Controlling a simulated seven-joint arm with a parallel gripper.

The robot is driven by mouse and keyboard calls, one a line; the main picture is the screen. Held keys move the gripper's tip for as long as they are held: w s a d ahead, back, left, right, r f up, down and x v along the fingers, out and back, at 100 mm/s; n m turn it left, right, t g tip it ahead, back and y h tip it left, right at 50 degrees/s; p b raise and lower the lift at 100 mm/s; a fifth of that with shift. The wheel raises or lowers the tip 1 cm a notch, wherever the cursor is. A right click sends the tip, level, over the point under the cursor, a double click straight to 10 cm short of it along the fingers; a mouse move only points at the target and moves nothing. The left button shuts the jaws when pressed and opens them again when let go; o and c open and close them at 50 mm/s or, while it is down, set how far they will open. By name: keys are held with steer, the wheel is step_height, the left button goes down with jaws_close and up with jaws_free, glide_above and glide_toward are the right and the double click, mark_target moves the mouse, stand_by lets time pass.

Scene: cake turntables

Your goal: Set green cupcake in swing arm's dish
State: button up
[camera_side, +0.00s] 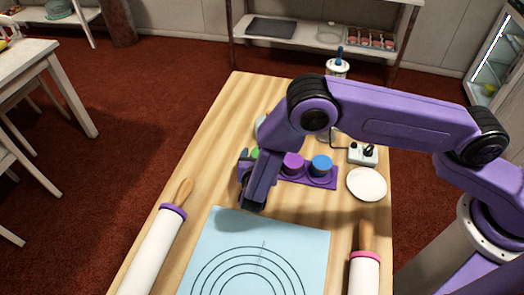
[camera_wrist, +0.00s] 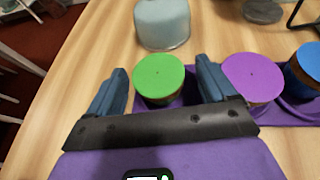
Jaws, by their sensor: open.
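The green cupcake (camera_wrist: 159,76) sits at the left end of a purple tray (camera_wrist: 292,110). In the side view, only a bit of the green cupcake (camera_side: 255,152) shows behind my arm. My gripper (camera_wrist: 163,68) is open, with one blue-grey finger on each side of the green cupcake. I cannot tell whether either finger touches it. The right finger is between the green cupcake and the purple cupcake (camera_wrist: 252,77). I cannot make out the swing arm's dish for certain; my arm covers part of the table behind the tray.
The blue cupcake (camera_side: 321,165) stands right of the purple one. A white plate (camera_side: 367,184) lies right of the tray. A pale blue-grey cylinder (camera_wrist: 162,22) stands just beyond the green cupcake. A blue mat (camera_side: 215,245) and two rolling pins (camera_side: 150,252) lie in front.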

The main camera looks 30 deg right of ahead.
steer(key=v, duration=1.3)
steer(key=shift+a+r, duration=0.25)
steer(key=shift+a, duration=0.05)
steer(key=shift+s, duration=0.1)
steer(key=s+d+r+m+g+y, duration=0.2)
steer(key=s+d+r+m+g, duration=0.35)
steer(key=d, duration=0.45)
steer(key=s+d+r+m+g+y, duration=0.25)
steer(key=s+d+r+m, duration=0.3)
steer(key=d+r, duration=0.45)
steer(key=s+d+r+m+g+y, duration=0.1)
steer(key=s+d+m+g+y, duration=0.1)
steer(key=s+d, duration=0.5)
steer(key=s+m+y, duration=0.1)
steer(key=m, duration=0.1)
steer(key=shift+s+d+m, duration=0.2)
steer(key=shift+s+m, duration=0.15)
steer(key=shift+m, duration=0.05)
steer(key=shift+o, duration=0.4)
steer(key=shift+s+d+r+g+y, duration=0.2)
steer(key=shift+s+g+y, duration=0.15)
steer(key=shift+s, duration=0.15)
